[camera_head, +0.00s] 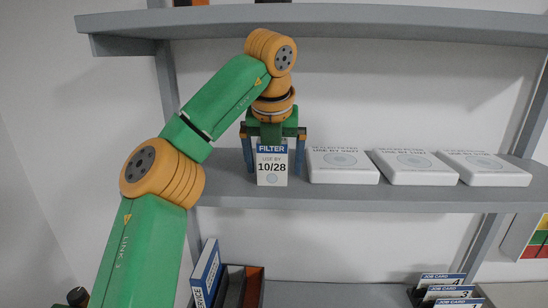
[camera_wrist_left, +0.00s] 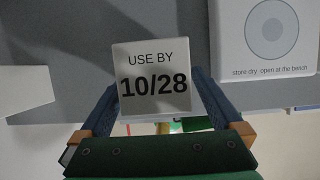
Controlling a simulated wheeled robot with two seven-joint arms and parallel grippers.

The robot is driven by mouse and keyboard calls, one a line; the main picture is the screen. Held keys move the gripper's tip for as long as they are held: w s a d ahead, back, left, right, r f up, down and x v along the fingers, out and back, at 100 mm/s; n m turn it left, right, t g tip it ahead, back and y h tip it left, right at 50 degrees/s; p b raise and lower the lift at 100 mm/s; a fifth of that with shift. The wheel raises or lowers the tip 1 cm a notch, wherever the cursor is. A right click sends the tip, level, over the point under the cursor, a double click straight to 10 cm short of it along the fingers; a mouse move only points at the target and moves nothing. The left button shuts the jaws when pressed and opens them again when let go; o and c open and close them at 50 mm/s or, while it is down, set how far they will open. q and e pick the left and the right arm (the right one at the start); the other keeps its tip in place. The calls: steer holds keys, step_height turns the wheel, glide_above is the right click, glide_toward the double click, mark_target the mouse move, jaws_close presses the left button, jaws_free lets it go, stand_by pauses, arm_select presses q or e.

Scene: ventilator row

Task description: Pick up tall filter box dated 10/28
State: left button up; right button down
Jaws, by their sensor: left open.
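The tall filter box (camera_head: 272,167) stands upright on the middle shelf. It is white with a blue FILTER band and reads USE BY 10/28. My left gripper (camera_head: 273,160) points down over it from above, with one blue finger on each side of the box. The fingers are open, and the gripper's body hides the box's top in the head view. In the left wrist view the USE BY 10/28 face of the box (camera_wrist_left: 155,60) lies between the fingertips (camera_wrist_left: 155,85). I cannot tell whether either finger touches it. My right gripper is not in view.
Several flat white boxes (camera_head: 342,166) lie in a row on the grey shelf (camera_head: 400,201), the nearest close to the right finger. An upper shelf (camera_head: 330,22) runs above the arm. Below are a SERVICE binder (camera_head: 206,273) and JOB CARD holders (camera_head: 450,292).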

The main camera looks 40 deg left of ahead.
arm_select(q)
steer(key=shift+w+a+f, duration=0.25)
steer(key=shift+w+f, duration=0.1)
steer(key=shift+f, duration=0.05)
steer(key=shift+w+a+f, duration=0.15)
steer(key=shift+a, duration=0.2)
steer(key=shift+s+d+r, duration=0.2)
steer(key=shift+s+d, duration=0.05)
steer(key=shift+s, duration=0.05)
steer(key=c, duration=1)
steer(key=shift+d, duration=0.1)
steer(key=c, duration=0.3)
steer(key=shift+w, duration=0.1)
